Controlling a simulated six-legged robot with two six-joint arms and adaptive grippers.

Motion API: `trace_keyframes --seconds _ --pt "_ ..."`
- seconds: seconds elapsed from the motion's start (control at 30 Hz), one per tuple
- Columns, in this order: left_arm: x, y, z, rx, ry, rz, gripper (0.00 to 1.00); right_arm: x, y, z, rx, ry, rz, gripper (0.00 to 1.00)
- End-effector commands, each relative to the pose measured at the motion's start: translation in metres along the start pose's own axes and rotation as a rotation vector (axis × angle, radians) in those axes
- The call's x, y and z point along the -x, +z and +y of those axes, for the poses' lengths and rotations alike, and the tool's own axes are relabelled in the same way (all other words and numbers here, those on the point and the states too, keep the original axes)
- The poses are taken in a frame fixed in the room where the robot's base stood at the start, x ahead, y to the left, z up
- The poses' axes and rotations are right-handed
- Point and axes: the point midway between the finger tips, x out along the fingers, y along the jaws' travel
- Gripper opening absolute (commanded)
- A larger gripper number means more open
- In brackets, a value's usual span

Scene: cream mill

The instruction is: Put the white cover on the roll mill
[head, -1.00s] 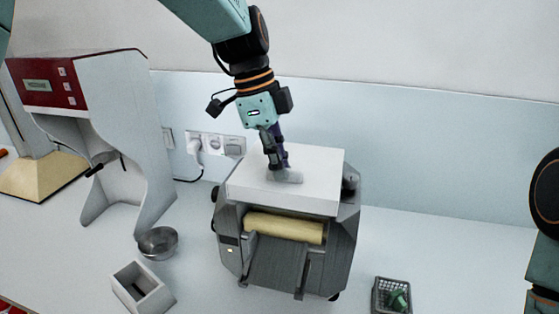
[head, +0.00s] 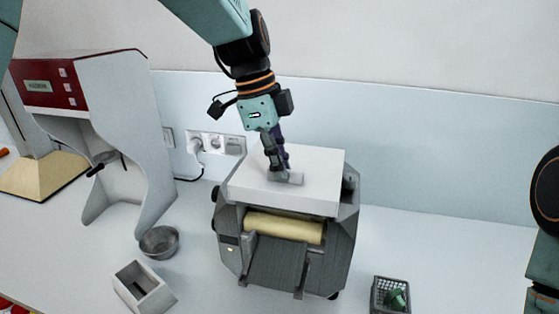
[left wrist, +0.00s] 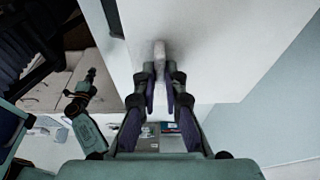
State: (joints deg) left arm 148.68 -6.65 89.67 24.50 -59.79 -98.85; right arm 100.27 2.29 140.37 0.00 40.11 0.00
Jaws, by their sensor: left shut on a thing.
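The white cover (head: 317,180) is a flat white block with a small grey handle on top. It lies over the top of the roll mill (head: 272,264), a grey machine with a pale yellow roller showing at its front below the cover. My left gripper (head: 281,174) comes down from above and is shut on the cover's handle. In the left wrist view the two fingers (left wrist: 161,82) close around the handle against the white cover (left wrist: 205,40). Whether the cover rests fully on the mill cannot be told. My right gripper is not in view; part of my right arm shows at the right edge.
A white machine with a red panel (head: 70,85) stands at the left. A metal bowl (head: 159,242) and a grey open box (head: 141,287) stand left of the mill. A small basket (head: 380,296) with a green thing is at front right. The wall with sockets is behind.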

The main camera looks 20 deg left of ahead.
Motion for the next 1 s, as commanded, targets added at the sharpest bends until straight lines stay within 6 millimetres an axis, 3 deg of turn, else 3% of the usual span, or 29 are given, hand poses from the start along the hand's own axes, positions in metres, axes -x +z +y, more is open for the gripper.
trace_keyframes --seconds 1.0 --pt "-0.0078 0.0027 -0.0002 0.0 -0.001 0.0 0.0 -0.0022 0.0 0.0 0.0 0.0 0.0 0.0"
